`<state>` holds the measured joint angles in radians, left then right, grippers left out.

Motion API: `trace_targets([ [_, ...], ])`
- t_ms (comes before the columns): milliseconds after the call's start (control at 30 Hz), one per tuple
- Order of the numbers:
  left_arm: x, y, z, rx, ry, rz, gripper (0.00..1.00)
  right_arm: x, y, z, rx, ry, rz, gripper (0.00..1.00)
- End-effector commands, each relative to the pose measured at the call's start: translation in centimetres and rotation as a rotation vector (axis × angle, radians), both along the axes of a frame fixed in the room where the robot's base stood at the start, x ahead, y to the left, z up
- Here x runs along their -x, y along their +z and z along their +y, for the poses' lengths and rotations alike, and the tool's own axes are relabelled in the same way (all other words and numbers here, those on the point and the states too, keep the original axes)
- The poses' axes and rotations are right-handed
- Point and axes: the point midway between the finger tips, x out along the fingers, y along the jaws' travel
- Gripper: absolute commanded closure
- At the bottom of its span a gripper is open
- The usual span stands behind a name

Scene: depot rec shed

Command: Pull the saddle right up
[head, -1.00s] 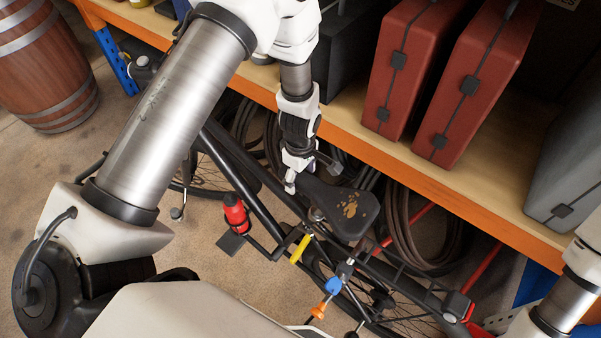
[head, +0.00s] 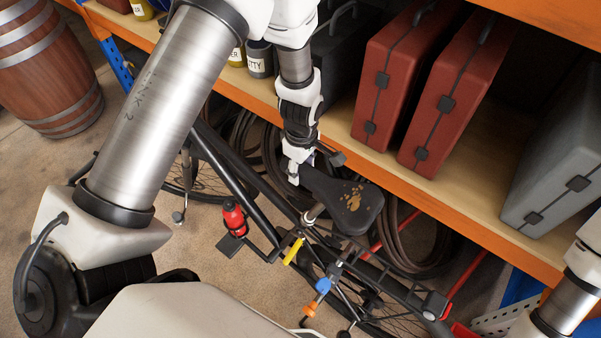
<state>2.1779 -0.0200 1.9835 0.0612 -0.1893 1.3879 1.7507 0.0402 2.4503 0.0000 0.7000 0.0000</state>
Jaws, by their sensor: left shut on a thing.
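The black saddle (head: 343,204), with worn brown patches on top, sits above a black bicycle (head: 228,168) beside the shelving. A short light length of seat post (head: 313,213) shows beneath it. My left gripper (head: 297,172) is shut on the saddle's narrow nose from above; the fingertips are partly hidden by the gripper body. My right arm shows at the lower right edge, but its gripper is out of the picture.
A yellow lever (head: 293,252) and blue and orange parts (head: 318,295) sit below the saddle. A red bottle (head: 234,218) is on the frame. Behind are coiled hoses (head: 425,250) and a shelf (head: 450,222) bearing red cases (head: 455,100). A barrel (head: 45,75) stands left.

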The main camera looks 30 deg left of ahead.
Motion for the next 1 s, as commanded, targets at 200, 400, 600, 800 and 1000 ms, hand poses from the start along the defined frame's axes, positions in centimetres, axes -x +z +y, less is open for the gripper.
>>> trace_targets([
  [200, 0.0, 0.6, 0.0, 0.000, 0.002, 0.001, 1.00, 0.0, 0.4, 0.0, 0.000, 0.000, 0.000, 0.60],
  [400, 0.0, 0.6, 0.0, 0.000, 0.001, -0.001, 0.29, 0.0, 0.4, 0.0, 0.000, 0.000, 0.001, 0.60],
  [600, 0.1, 0.5, 0.0, 0.000, 0.001, 0.002, 0.25, 0.0, 0.3, 0.0, 0.000, 0.000, 0.001, 0.60],
  [800, 0.1, 1.0, 0.0, 0.000, 0.000, 0.002, 0.25, 0.0, 0.3, 0.0, 0.000, 0.000, 0.001, 0.60],
  [1000, 0.0, 5.0, -0.1, -0.001, 0.000, -0.002, 0.25, 0.0, 0.3, 0.0, 0.000, 0.000, 0.000, 0.60],
])
